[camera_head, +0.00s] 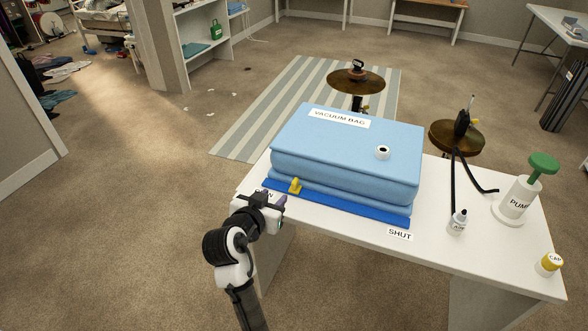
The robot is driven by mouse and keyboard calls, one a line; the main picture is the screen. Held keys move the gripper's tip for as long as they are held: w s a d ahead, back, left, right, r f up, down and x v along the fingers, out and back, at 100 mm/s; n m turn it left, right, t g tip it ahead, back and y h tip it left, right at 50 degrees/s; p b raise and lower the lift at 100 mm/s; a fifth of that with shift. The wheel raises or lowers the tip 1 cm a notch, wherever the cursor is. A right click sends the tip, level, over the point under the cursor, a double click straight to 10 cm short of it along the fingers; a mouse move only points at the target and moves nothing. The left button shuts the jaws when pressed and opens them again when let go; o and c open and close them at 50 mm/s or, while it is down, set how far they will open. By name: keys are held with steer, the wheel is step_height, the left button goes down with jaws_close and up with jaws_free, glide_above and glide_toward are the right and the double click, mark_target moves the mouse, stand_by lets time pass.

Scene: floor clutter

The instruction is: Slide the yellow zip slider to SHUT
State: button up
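The yellow zip slider (295,186) sits near the left end of the dark blue zip strip (350,209). The strip runs along the front of the light blue vacuum bag (345,150), which lies puffed up on the white table. A SHUT label (400,233) lies on the table by the strip's right end. Another label (264,193) at the left end is partly hidden by my gripper. My gripper (272,199) is at the table's front left edge, just left of and in front of the slider, apart from it. Its finger opening is too small to tell.
On the table's right stand a pump (515,203) with a green handle, a small dropper bottle (458,222) and a yellow-capped jar (548,264). A black hose (456,175) lies behind the bottle. Brass cymbals (356,82) stand beyond the table. The strip's front is clear.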

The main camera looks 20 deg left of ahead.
mark_target(294, 182)
steer(key=x, duration=0.4)
steer(key=p+x, duration=0.1)
steer(key=x, duration=0.4)
steer(key=p+x, duration=0.1)
steer(key=x, duration=0.3)
steer(key=shift+w+d+f, duration=0.25)
steer(key=shift+d+f, duration=0.1)
steer(key=shift+f, duration=0.05)
steer(key=shift+c, duration=0.2)
jaws_close()
